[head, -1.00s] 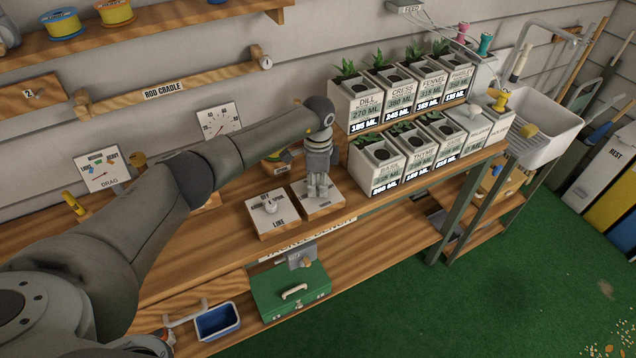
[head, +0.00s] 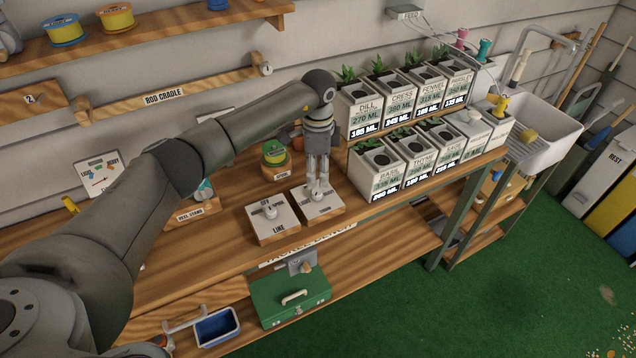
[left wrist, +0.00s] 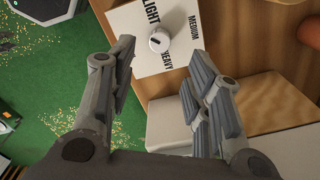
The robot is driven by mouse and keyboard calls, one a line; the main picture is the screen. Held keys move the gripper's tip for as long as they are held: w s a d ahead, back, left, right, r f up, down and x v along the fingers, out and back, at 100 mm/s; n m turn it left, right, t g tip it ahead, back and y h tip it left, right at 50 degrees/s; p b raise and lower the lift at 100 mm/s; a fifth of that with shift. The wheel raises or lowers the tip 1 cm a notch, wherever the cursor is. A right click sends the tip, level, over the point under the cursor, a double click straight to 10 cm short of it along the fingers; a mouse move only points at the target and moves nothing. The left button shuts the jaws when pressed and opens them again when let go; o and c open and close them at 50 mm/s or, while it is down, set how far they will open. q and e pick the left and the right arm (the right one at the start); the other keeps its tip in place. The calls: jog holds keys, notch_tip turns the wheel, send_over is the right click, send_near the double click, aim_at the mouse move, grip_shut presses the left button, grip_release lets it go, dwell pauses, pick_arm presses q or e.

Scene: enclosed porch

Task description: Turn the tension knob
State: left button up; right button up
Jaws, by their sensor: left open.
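The tension knob (left wrist: 160,40) is a small white round knob with a dark mark. It sits on a white panel (left wrist: 150,62) lettered LIGHT, MEDIUM and HEAVY. In the head view this panel (head: 322,205) tops a wooden block on the bench, and my gripper hides part of it. My left gripper (head: 318,187) points down above the panel. In the left wrist view its fingers (left wrist: 163,68) are apart, with the knob visible beyond the gap between them. I cannot tell its exact height above the knob. My right gripper is not in view.
A LINE switch box (head: 272,222) stands just left of the tension panel. Labelled herb pots (head: 375,168) stand close on the right. A spool (head: 274,153) sits behind, and a drag gauge (head: 100,175) is on the wall. A green toolbox (head: 290,297) is below the bench.

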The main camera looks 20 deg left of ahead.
pick_arm(q)
notch_tip(320, 180, up, 5)
jog(key=shift+f, duration=0.1)
dwell(0.5)
